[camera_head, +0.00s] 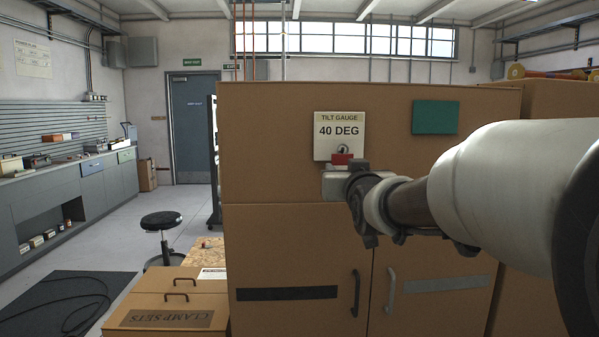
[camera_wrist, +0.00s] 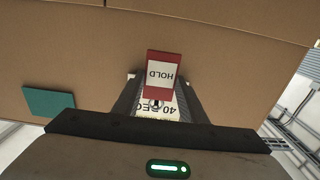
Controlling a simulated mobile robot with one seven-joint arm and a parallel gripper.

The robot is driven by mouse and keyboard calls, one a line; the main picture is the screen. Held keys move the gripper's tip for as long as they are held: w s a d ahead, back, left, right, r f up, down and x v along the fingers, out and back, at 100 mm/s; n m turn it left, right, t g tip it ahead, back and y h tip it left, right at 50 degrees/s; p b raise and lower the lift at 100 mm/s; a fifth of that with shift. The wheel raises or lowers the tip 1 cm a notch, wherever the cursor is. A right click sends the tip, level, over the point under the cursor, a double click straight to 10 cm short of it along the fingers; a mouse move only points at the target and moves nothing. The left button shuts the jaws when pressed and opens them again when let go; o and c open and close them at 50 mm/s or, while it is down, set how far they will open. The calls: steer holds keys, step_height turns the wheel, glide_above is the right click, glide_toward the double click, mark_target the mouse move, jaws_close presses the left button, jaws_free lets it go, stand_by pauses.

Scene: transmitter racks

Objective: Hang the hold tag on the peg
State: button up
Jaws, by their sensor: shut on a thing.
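The hold tag (camera_wrist: 162,75) is a red tag with a white HOLD label. My gripper (camera_wrist: 160,88) is shut on it, and it stands out past the fingertips in the wrist view. In the head view the red tag (camera_head: 342,159) shows just above my gripper (camera_head: 351,166), in front of the lower part of the white TILT GAUGE 40 DEG plate (camera_head: 339,122). A small round metal peg (camera_head: 343,148) shows on the plate right above the tag. A metal part also shows at the tag's lower end in the wrist view. I cannot tell whether tag and peg touch.
The plate is on a tall brown cabinet (camera_head: 270,150) with a green panel (camera_head: 435,117) to its right. A case marked CLAMP SETS (camera_head: 166,318) is at lower left. A stool (camera_head: 161,221) stands behind it. My arm covers the right side.

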steer(key=shift+w+f+b, duration=0.35)
steer(key=shift+f, duration=0.15)
steer(key=shift+w, duration=0.25)
steer(key=shift+w, duration=0.3)
stand_by(0.4)
steer(key=shift+b, duration=0.55)
steer(key=o, duration=1.1)
steer(key=shift+s, duration=0.1)
